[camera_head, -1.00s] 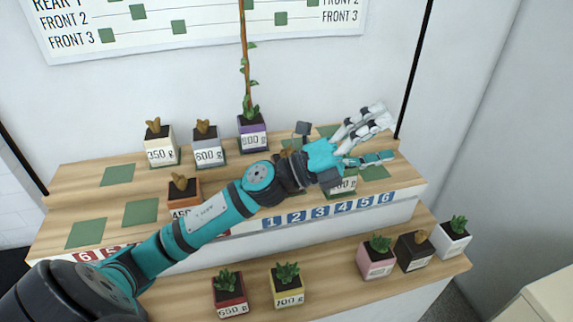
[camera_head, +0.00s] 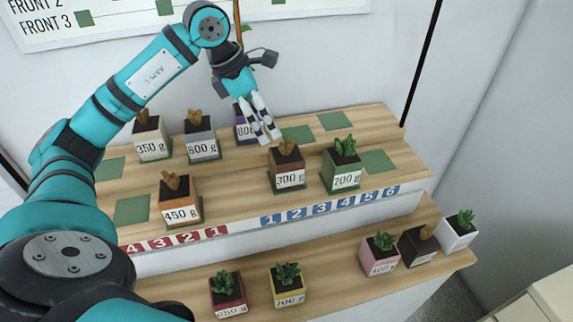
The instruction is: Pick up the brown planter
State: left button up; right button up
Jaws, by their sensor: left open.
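A brown planter (camera_head: 286,166) with a 300 g label and a brown plant top stands upright on the upper wooden shelf, on a green square. A darker brown, nearly black planter (camera_head: 417,247) stands on the lower shelf at right. My left gripper (camera_head: 265,134) is open and empty, fingers pointing down, just up and left of the 300 g planter in the picture. Contact with it is not visible. The fingers partly cover the purple 800 g planter (camera_head: 243,127). My right gripper is not in view.
White 350 g (camera_head: 150,139) and grey 600 g (camera_head: 201,139) planters stand behind. Red (camera_head: 228,296), yellow (camera_head: 288,287), pink (camera_head: 380,255) and white (camera_head: 458,232) planters stand below.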

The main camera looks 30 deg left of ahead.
aim_at(286, 154)
pick_arm(q)
jog(key=p+x, duration=0.1)
jog(key=x, duration=0.6)
jog(key=shift+d, duration=0.1)
jog(key=p+x, duration=0.1)
jog(key=x, duration=0.1)
jog(key=p+x, duration=0.1)
jog(key=x, duration=0.1)
jog(key=shift+d+f+p, duration=0.3)
jog(key=shift+d+p, duration=0.05)
jog(key=shift+d, duration=0.1)
jog(key=shift+w+f, duration=0.2)
jog(key=shift+f, duration=0.25)
jog(key=c, duration=1.4)
jog(key=shift+c, duration=0.6)
jog(key=shift+r, duration=0.1)
